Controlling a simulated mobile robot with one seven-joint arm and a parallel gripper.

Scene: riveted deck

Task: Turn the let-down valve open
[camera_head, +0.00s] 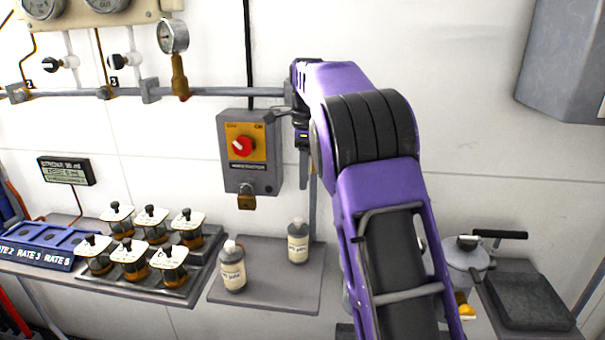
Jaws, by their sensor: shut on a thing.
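My purple arm rises from the lower right and bends down at the wall pipe (225,92). My gripper (291,116) is at the pipe's right end, just right of the switch box, seen side-on and partly covered by my arm. It is shut on the let-down valve, which is mostly hidden behind my gripper and arm. How far the valve is turned cannot be seen.
A grey switch box (228,172) with a red knob (243,146) and a brass padlock (246,200) hangs close left of my gripper. A pressure gauge (173,37) stands on the pipe. Two bottles (232,272) (298,244) and several lidded jars (131,262) stand below.

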